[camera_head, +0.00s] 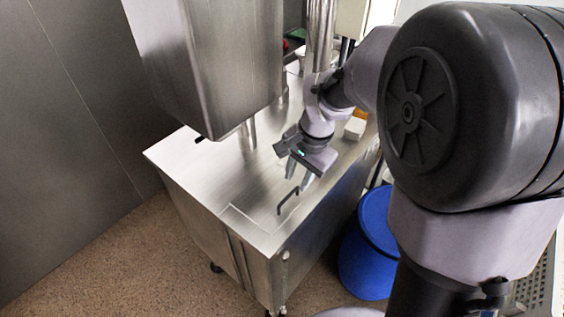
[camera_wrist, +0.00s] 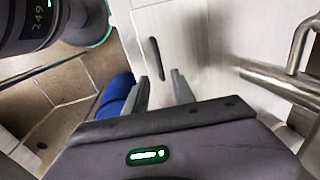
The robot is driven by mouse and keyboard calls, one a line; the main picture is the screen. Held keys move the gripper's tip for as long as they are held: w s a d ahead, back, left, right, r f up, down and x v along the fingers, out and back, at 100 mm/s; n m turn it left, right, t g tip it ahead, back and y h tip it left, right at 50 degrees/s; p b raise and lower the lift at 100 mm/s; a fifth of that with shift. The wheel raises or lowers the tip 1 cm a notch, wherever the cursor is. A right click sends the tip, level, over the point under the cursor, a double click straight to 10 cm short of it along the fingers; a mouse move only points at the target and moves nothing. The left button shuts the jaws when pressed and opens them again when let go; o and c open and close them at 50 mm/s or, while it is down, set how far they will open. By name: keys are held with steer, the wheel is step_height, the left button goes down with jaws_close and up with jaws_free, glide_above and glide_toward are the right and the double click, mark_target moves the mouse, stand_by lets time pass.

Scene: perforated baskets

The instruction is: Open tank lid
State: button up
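The tank is a steel cabinet (camera_head: 215,170) with a flat top. A lid panel (camera_head: 248,219) is outlined at its front corner and lies flat, level with the top. A dark bar handle (camera_head: 288,201) stands on the panel; in the wrist view the handle (camera_wrist: 157,58) shows ahead of the fingers. My gripper (camera_head: 297,178) is above the top, just behind the handle and apart from it.
A steel housing (camera_head: 215,60) hangs over the left part of the cabinet, and a vertical pipe (camera_head: 320,35) rises behind my gripper. A blue barrel (camera_head: 368,250) stands on the floor right of the cabinet. Steel pipes (camera_wrist: 285,85) run at the right in the wrist view.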

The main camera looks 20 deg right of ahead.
mark_target(292, 192)
steer(key=f, duration=0.1)
steer(key=f+b, duration=0.1)
steer(key=f, duration=0.3)
steer(key=shift+w+a, duration=0.35)
steer(key=shift+w, duration=0.05)
steer(key=shift+c, duration=0.2)
jaws_close()
stand_by(0.8)
